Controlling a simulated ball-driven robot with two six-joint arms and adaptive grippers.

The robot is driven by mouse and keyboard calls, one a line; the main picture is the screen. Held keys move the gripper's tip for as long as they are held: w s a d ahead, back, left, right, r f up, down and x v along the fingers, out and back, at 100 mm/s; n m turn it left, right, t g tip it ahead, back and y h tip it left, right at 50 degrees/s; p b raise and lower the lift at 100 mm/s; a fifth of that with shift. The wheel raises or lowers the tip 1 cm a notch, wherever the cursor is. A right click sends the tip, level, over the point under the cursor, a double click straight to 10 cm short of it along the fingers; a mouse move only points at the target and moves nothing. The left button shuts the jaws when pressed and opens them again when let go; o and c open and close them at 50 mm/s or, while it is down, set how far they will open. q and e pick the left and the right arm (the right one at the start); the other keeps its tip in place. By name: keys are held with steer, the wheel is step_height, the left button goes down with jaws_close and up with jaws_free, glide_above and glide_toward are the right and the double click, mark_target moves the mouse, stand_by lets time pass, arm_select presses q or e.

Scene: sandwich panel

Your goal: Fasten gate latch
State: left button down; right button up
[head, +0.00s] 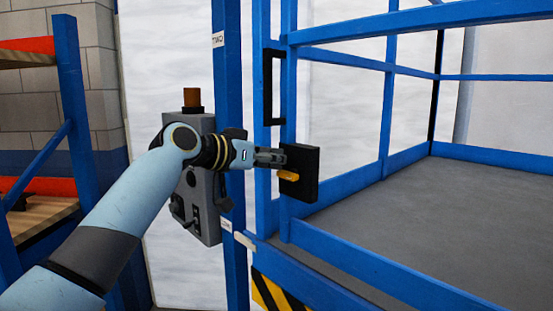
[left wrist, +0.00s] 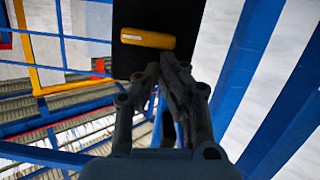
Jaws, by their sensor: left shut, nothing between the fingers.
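The gate latch is a black box (head: 301,172) on a blue gate post, with a yellow lever (head: 287,178) on its face. In the left wrist view the yellow lever (left wrist: 148,38) lies across the black plate (left wrist: 133,65), just beyond the fingertips. My left gripper (head: 283,158) is shut and empty, its fingers pointing at the black box just above the lever. In the left wrist view the closed fingers (left wrist: 168,62) are close to the plate; whether they touch it I cannot tell. My right gripper does not show.
A grey control box (head: 200,210) with an orange-brown top stands behind my left arm. A black handle (head: 268,88) is on the gate above the latch. Blue rails (head: 400,22) surround a grey platform floor (head: 450,215). A blue rack (head: 70,90) stands at the left.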

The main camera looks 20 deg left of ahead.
arm_select(q)
steer(key=shift+w+a+f+n+h, duration=0.1)
steer(key=shift+a+f+n+h, duration=0.1)
steer(key=shift+n, duration=0.25)
steer(key=shift+w+a+f+n+h, duration=0.1)
steer(key=shift+n+h, duration=0.1)
steer(key=shift+n, duration=0.25)
steer(key=shift+w+a+f+n+g+h+b, duration=0.1)
steer(key=shift+a+f+n+g+h+b, duration=0.15)
steer(key=shift+n, duration=0.4)
steer(key=shift+w+a+f+n+g+h+b, duration=0.15)
steer(key=shift+n+b, duration=0.2)
steer(key=shift+n, duration=0.3)
steer(key=shift+w+a+f+n+h+b, duration=0.1)
steer(key=shift+f+n+h+b, duration=0.15)
steer(key=shift+n, duration=0.3)
steer(key=shift+s+a+f+n+h+b, duration=0.15)
steer(key=shift+n+b, duration=0.15)
steer(key=shift+n, duration=0.2)
steer(key=shift+w+f+n+h+b, duration=0.2)
steer(key=shift+n+b, duration=0.1)
steer(key=shift+n, duration=0.25)
stand_by(0.6)
steer(key=shift+a+f+n+h+b, duration=0.1)
steer(key=shift+f+n+h+b, duration=0.1)
steer(key=shift+n+b, duration=0.3)
steer(key=shift+f+n+h+b, duration=0.15)
steer(key=shift+f+n+h, duration=0.05)
steer(key=shift+n, duration=0.5)
stand_by(1.6)
